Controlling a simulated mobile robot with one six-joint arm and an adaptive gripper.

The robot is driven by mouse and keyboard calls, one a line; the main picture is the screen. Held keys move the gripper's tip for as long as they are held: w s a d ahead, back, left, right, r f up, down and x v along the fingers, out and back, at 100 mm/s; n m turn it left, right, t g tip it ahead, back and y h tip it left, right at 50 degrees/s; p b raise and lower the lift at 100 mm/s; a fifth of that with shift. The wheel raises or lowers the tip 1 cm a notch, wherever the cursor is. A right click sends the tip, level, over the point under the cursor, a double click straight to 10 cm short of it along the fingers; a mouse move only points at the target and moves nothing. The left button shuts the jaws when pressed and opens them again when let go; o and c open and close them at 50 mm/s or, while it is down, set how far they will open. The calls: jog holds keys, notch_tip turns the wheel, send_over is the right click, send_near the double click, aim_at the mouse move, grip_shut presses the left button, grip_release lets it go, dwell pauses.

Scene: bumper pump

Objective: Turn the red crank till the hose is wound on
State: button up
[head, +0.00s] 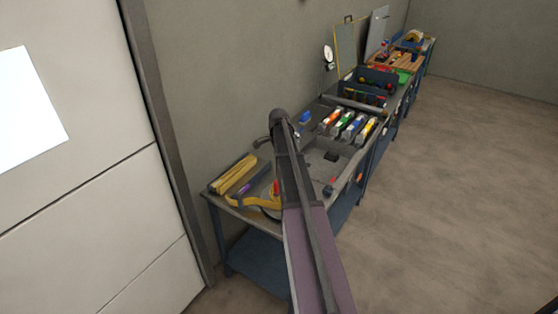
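A yellow flat strap, which looks like the hose (258,202), lies in a curve at the front left of the near workbench. Its right end runs behind my arm. A small red part (276,187) shows just left of my arm, beside the hose; it may be the red crank, but most of it is hidden. My arm rises from the bottom of the picture across the bench to a dark joint at the top. I cannot make out my gripper; it seems hidden by the arm.
The near workbench (222,203) stands against the wall. A tray with a yellow bundle (235,173) sits at its left. Several coloured tools (349,123) and a dark bin (377,80) stand farther back. A white door is at left; the floor (460,170) at right is clear.

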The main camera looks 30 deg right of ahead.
jog(key=shift+s+a+f, duration=0.15)
jog(key=shift+a+f, duration=0.05)
jog(key=shift+a, duration=0.2)
jog(key=c, duration=0.3)
jog(key=s+a+f+n+b, duration=0.3)
jog(key=a, duration=0.4)
jog(key=s+a+f+n+b, duration=0.3)
jog(key=a, duration=0.4)
jog(key=s+a+f+n+b, duration=0.3)
jog(key=s+a+n, duration=0.1)
jog(key=a, duration=0.3)
grip_shut()
jog(key=s+a+f+n+b, duration=0.3)
jog(key=s+a+n, duration=0.2)
jog(key=s+a, duration=0.1)
jog(key=s+a+f+n+b, duration=0.3)
jog(key=s+a, duration=0.3)
jog(key=a, duration=0.2)
jog(key=shift+s+f+n+b, duration=0.4)
jog(key=shift+n+b, duration=0.15)
jog(key=shift+n, duration=0.35)
jog(key=shift+d, duration=0.1)
